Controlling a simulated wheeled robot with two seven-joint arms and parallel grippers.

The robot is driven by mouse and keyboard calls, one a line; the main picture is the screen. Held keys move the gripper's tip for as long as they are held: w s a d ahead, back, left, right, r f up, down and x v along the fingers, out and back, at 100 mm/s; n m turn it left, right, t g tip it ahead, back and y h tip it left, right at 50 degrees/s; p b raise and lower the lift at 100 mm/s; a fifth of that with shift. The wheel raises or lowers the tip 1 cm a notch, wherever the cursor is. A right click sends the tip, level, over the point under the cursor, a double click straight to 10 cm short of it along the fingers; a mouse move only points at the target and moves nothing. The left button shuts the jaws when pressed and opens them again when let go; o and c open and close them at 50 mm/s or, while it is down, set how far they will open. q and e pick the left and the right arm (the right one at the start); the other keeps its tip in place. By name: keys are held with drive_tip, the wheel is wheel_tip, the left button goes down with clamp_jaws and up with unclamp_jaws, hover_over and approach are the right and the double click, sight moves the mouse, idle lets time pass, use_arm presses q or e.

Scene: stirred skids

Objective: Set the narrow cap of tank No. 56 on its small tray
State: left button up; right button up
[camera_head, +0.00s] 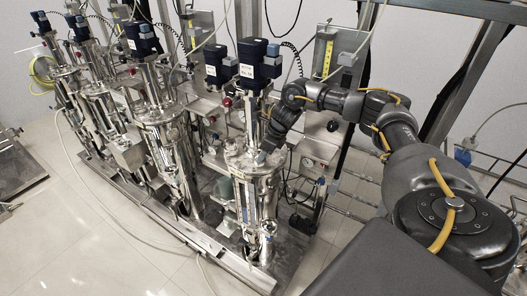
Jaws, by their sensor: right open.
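Several steel tanks with dark blue motor heads stand in a row on a skid. The nearest tank (252,205) stands upright at the centre, with a dark blue motor head (258,62) above it. My right arm reaches in from the right. My right gripper (264,154) is open at the lid of this nearest tank, beside its central shaft. I cannot tell whether it touches anything. Tank numbers are too small to read. I cannot make out the narrow cap or the small tray. My left gripper is not in view.
A second steel tank (168,150) stands left of the nearest one, with more behind it. Pipes, hoses and a steel frame (316,178) crowd the space behind and right of the nearest tank. The tiled floor (75,235) at the lower left is mostly clear.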

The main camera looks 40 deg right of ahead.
drive_tip(key=shift+c, duration=0.4)
clamp_jaws()
drive_tip(key=shift+r, duration=0.25)
drive_tip(key=shift+r, duration=0.15)
drive_tip(key=shift+r+p, duration=0.3)
drive_tip(key=shift+p, duration=0.1)
